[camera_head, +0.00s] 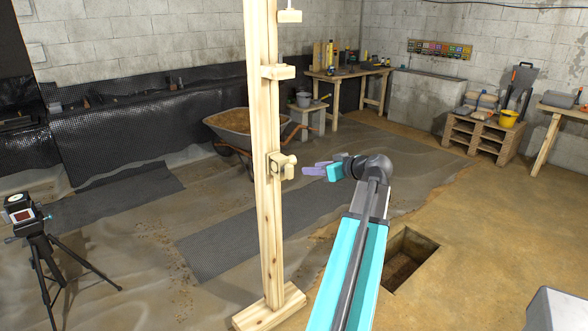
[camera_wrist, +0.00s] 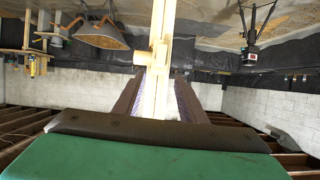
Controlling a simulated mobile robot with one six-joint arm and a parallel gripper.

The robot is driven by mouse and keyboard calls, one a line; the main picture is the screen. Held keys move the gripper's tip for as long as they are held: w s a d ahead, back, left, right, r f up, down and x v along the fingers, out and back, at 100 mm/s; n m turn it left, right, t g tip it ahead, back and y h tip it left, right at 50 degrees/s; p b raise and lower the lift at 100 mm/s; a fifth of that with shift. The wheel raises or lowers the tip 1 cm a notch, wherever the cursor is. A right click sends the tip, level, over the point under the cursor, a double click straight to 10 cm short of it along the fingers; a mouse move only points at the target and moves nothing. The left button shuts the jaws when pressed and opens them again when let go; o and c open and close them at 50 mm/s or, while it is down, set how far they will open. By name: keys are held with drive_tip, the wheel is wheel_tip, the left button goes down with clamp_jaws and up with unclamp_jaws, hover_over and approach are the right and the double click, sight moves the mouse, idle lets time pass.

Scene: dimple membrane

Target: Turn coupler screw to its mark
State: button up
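A wooden post (camera_head: 267,220) stands upright on a wooden foot. At mid-height it carries a wooden block fitting (camera_head: 282,166), which may be the coupler screw; no mark on it can be made out. My gripper (camera_head: 312,169) is just right of this fitting, at about its height, with its purple fingers pointing left and a small gap between. In the wrist view the picture is upside down. My gripper (camera_wrist: 161,78) shows two separate fingers with the post (camera_wrist: 161,50) seen between them. A wooden block (camera_wrist: 143,58) juts from the post there. The gripper appears empty.
More wooden fittings (camera_head: 278,71) sit higher on the post. A square pit (camera_head: 410,258) opens in the floor right of my arm. A tripod instrument (camera_head: 32,225) stands at left, a wheelbarrow (camera_head: 235,128) behind the post. A pallet stack (camera_head: 478,132) is far right.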

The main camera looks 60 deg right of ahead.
sight(292, 168)
drive_tip(key=p+x, duration=0.3)
drive_tip(key=x, duration=0.9)
drive_tip(key=shift+w+f, duration=0.2)
drive_tip(key=shift+w, duration=0.15)
drive_tip(key=c, duration=0.9)
drive_tip(key=shift+s+d, duration=0.15)
drive_tip(key=shift+d, duration=0.2)
clamp_jaws()
drive_tip(key=shift+a, duration=0.2)
